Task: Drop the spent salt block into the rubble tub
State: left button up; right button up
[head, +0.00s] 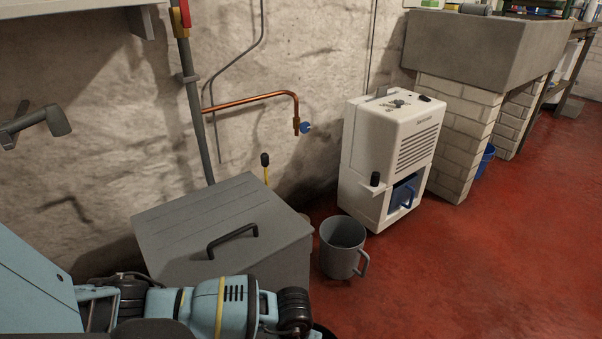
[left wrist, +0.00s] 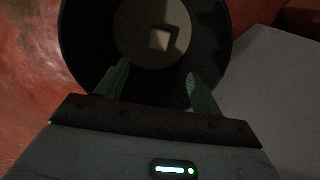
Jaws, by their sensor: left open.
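In the left wrist view my left gripper (left wrist: 158,88) is open, its two green fingers apart with nothing between them. They point into a round dark tub (left wrist: 82,50), which I take for the rubble tub. A small pale squarish block (left wrist: 160,39), likely the salt block, lies on the tub's lighter round bottom, beyond the fingertips. In the head view my left arm reaches along the bottom edge, and its gripper is out of sight. A dark curved edge there (head: 324,331) may be the tub's rim. My right gripper is not in view.
A grey lidded chest (head: 180,225) with a black handle stands beside my left arm. A grey bucket (head: 340,262) stands right of it, before a white dehumidifier (head: 380,150). A stone sink (head: 470,45) on brick piers is farther right. Red floor at right is clear.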

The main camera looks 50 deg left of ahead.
pick_arm(q)
notch_tip(320, 180, up, 8)
jog(key=p, duration=0.3)
jog(key=shift+f, duration=0.2)
dwell(0.5)
